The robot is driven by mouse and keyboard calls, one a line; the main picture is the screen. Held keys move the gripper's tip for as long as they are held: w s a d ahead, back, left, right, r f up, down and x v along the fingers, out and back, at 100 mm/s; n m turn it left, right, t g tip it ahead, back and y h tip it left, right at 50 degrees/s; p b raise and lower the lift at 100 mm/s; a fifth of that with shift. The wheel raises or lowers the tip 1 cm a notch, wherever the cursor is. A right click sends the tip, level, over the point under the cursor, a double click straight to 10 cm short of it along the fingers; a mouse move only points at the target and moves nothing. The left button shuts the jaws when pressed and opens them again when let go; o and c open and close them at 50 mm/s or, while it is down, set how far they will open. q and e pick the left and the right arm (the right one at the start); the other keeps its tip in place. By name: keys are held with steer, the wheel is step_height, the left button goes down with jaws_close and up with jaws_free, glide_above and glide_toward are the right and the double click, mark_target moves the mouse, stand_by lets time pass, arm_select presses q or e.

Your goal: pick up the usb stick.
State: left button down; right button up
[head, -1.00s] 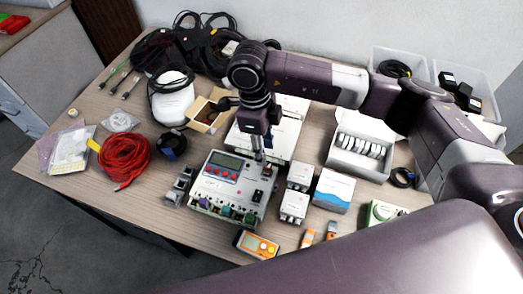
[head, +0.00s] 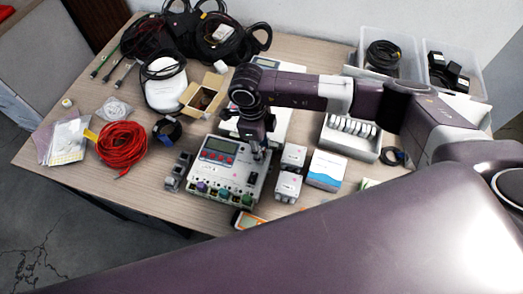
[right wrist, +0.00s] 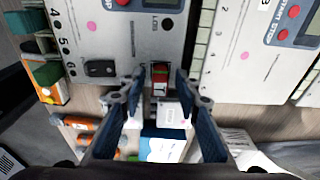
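A small red and dark item (right wrist: 160,76) sits at the edge of the grey meter device, between my right fingertips in the right wrist view; it may be the usb stick, but I cannot tell for sure. My right gripper (right wrist: 160,84) is open, one finger on each side of it, with visible gaps. In the head view my right gripper (head: 262,150) points down at the right rear corner of the grey meter device (head: 205,172), and its fingertips are hard to make out. My left gripper is not in view.
White boxes (head: 288,186) and a blue-and-white box (head: 328,170) stand right of the device. Small orange-and-grey items (right wrist: 80,123) lie near it. A red cable coil (head: 122,147) lies at left. My large arm link covers the table's front right.

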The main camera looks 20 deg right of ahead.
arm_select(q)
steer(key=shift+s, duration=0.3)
arm_select(e)
jaws_close()
steer(key=shift+r, duration=0.15)
